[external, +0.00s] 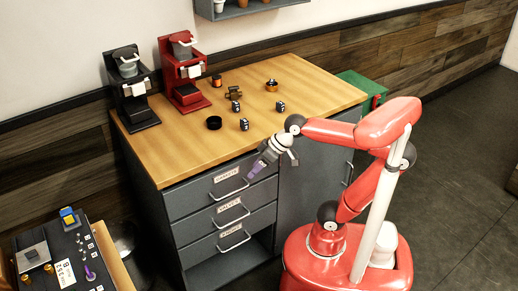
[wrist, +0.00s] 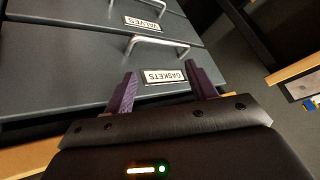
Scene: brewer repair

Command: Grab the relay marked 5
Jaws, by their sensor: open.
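Several small dark blocks with white markings, which look like relays, sit on the wooden counter (external: 185,140): one at the front (external: 244,125), one behind it (external: 236,106) and one to the right (external: 280,106). Their numbers are too small to read, so I cannot tell which is marked 5. My gripper (external: 255,169) is in front of the counter, by the top drawer. In the wrist view its purple fingers (wrist: 160,88) are apart and empty, facing the drawer labelled GASKETS (wrist: 165,76). No relay shows in the wrist view.
A black brewer (external: 130,88) and a red brewer (external: 183,70) stand at the counter's back left. A black round part (external: 214,123) and a brass-coloured part (external: 272,85) are also on it. Drawer handles (external: 231,185) stick out at the front. A side bench (external: 65,255) is lower left.

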